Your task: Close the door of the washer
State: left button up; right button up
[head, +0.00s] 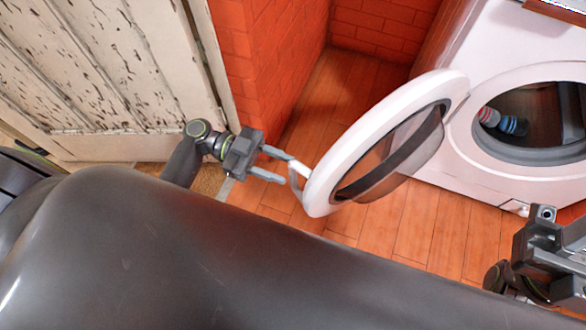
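The white washer (478,168) stands at the right of the head view. Its round door (338,150) is swung wide open to the left, with a dark glass middle.
Rolled cloth items (503,121), blue and red-grey, lie inside the drum opening. A red brick wall (270,60) and a peeling white wooden door (90,70) are behind my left arm. Wooden floor (400,215) is clear below the washer door.

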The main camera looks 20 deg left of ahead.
aim_at(293, 172)
pick_arm(q)
jog(key=shift+s+d, duration=0.1)
jog(key=shift+d, duration=1.75)
jog(key=shift+c, duration=0.3)
grip_shut()
